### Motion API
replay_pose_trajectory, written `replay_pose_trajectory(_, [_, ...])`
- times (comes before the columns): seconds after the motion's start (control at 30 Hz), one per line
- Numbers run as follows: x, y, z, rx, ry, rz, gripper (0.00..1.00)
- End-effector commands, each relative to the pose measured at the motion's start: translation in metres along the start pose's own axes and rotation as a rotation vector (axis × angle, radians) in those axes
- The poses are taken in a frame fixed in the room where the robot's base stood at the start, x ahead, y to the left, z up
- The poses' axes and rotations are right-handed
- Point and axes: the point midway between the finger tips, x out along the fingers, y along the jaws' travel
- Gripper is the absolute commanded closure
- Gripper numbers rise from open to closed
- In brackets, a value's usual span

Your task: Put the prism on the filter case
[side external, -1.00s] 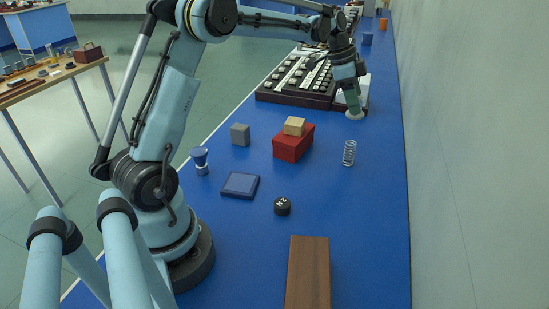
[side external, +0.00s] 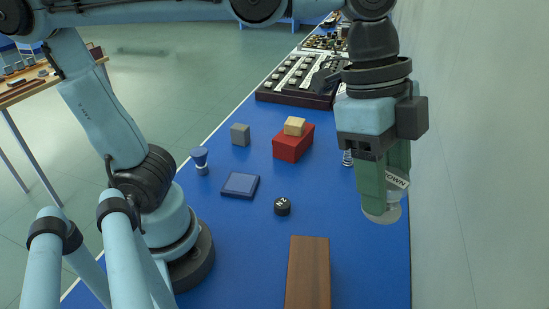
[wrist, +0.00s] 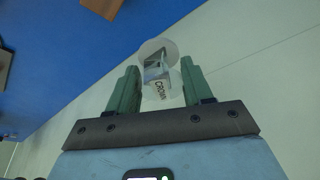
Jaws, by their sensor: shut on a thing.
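My gripper (side external: 384,195) has green fingers and hangs above the right side of the blue bench. It is shut on a clear piece marked "CROWN", which I take for the prism (side external: 397,180); its round clear base (side external: 383,215) shows below the fingertips. In the wrist view the prism (wrist: 157,70) sits between the two fingers (wrist: 160,78). No label shows which thing is the filter case. A long brown box (side external: 308,270) lies at the front of the bench, to the left of and below my gripper; its corner also shows in the wrist view (wrist: 100,8).
A red block (side external: 292,145) bears a small wooden block (side external: 294,126). A spring (side external: 347,158) is partly hidden behind my gripper. A wall runs along the right.

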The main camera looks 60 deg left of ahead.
Motion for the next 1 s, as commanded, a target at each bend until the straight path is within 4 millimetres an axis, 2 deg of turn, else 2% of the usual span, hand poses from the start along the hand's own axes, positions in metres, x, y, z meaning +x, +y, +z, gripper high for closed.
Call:
replay_pose_trajectory(0.03, [0.001, 0.023, 0.001, 0.034, -0.001, 0.012, 0.88])
replay_pose_trajectory(0.2, [0.004, 0.083, 0.011, 0.117, -0.006, 0.04, 0.88])
replay_pose_trajectory(0.4, [0.009, 0.139, 0.034, 0.207, -0.009, 0.071, 0.88])
replay_pose_trajectory(0.5, [0.012, 0.156, 0.045, 0.24, -0.01, 0.082, 0.88])
replay_pose_trajectory(0.63, [0.015, 0.17, 0.054, 0.266, -0.01, 0.092, 0.88])
replay_pose_trajectory(0.77, [0.018, 0.173, 0.058, 0.274, -0.01, 0.095, 0.88])
replay_pose_trajectory(1.0, [0.033, 0.147, 0.064, 0.266, -0.009, 0.092, 0.88])
